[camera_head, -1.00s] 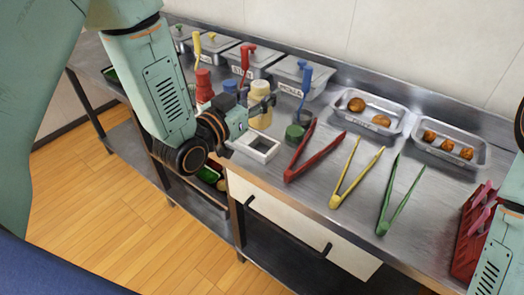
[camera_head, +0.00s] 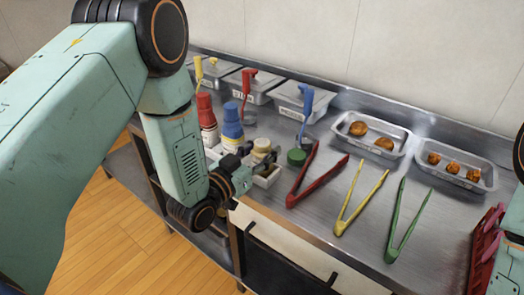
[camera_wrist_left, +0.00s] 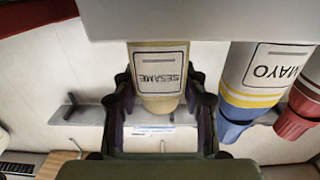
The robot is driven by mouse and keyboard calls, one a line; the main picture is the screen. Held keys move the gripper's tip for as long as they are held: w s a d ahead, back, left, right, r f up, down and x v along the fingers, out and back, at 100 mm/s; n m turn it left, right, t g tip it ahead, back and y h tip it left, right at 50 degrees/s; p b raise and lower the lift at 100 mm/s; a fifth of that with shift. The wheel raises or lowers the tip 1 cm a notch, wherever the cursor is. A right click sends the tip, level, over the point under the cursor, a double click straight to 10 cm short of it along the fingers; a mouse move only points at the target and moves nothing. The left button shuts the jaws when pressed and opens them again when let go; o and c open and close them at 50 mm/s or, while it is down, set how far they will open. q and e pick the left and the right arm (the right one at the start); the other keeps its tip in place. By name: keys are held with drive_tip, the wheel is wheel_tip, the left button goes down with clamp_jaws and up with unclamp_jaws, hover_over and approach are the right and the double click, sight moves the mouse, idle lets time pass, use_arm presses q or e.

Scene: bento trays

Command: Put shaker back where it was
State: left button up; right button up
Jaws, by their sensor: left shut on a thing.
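The sesame shaker (camera_head: 262,146), cream with a pale top, stands at the right end of the white bottle holder (camera_head: 267,181). My left gripper (camera_head: 259,157) is shut on it. In the left wrist view, the shaker (camera_wrist_left: 158,62) is upside down in the picture, its SESAME label between my fingers (camera_wrist_left: 158,95). The holder's wall (camera_wrist_left: 200,20) hides its lower part, so it sits down in the right-hand compartment; whether it touches the floor cannot be told. My right gripper is not in view; only part of that arm shows at the right edge.
A blue-capped mayo bottle (camera_head: 231,128) and a red-capped bottle (camera_head: 207,118) stand left of the shaker. A green round item (camera_head: 296,157) and red tongs (camera_head: 312,178) lie close on its right. Lidded metal containers (camera_head: 300,100) line the back.

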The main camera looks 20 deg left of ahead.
use_arm(q)
drive_tip(key=o, duration=0.6)
drive_tip(key=shift+s+d+r, duration=0.15)
drive_tip(key=shift+d, duration=0.05)
drive_tip(key=shift+a, duration=0.2)
drive_tip(key=p+v, duration=0.1)
drive_tip(key=v, duration=1.1)
drive_tip(key=s+d+f+n+g+y, duration=0.1)
drive_tip(key=s+f+g, duration=0.35)
drive_tip(key=f, duration=0.35)
drive_tip(key=s+f+g+y, duration=0.2)
drive_tip(key=s+f+g, duration=0.25)
drive_tip(key=f, duration=0.35)
drive_tip(key=s+a+f+n+g+y, duration=0.1)
drive_tip(key=s+f+g, duration=0.1)
drive_tip(key=s, duration=0.4)
drive_tip(key=s+a+f+n+g+y, duration=0.1)
drive_tip(key=s+f+g, duration=0.1)
drive_tip(key=s, duration=0.4)
drive_tip(key=s+a+f+n+g+y, duration=0.1)
drive_tip(key=s+g, duration=0.3)
drive_tip(key=s, duration=0.1)
drive_tip(key=shift+s+f, duration=0.4)
